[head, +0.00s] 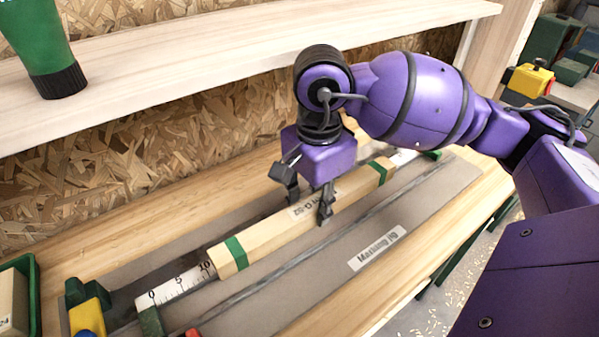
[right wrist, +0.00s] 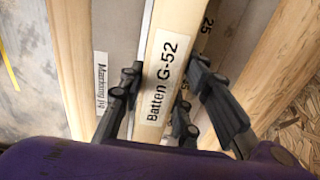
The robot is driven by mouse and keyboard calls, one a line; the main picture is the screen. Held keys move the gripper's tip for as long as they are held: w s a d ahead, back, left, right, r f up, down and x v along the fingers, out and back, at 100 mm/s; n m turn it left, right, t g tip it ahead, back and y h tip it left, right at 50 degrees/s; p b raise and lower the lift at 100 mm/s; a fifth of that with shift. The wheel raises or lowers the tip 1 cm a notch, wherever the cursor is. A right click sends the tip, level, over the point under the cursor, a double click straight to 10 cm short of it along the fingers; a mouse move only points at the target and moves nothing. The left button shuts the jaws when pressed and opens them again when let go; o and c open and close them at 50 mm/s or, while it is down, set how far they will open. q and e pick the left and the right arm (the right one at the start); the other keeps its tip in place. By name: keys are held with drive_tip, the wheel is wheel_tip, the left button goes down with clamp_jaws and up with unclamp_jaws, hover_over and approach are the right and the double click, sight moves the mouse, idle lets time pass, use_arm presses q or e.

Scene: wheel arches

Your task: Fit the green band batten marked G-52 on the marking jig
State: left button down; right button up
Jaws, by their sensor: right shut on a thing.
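The batten (head: 270,230) is a pale wooden bar with green bands near both ends. Its label reads Batten G-52 in the right wrist view (right wrist: 162,80). My right gripper (head: 309,205) is shut across the batten's middle, with fingers on both long sides. The marking jig (head: 378,247) is a long grey plate with its name label, a metal rail and a white number scale (head: 178,285). The batten lies along the jig, over the scale; its near end is close to the 10 mark. I cannot tell whether it touches the jig. My left gripper is not in view.
A dark green block (head: 150,320) sits at the scale's zero end, near a yellow block (head: 88,315). A green tray (head: 35,290) stands at the far left. A shelf (head: 200,55) with a green bottle (head: 42,45) runs above the back. The bench front is clear.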

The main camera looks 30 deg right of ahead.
drive_tip(key=b, duration=0.3)
hover_over(312, 236)
wheel_tip(312, 236, down, 5)
drive_tip(key=shift+d+r, duration=0.1)
drive_tip(key=shift+f+b, duration=0.3)
drive_tip(key=shift+f, duration=0.35)
drive_tip(key=o, duration=1.1)
drive_tip(key=shift+o, duration=0.7)
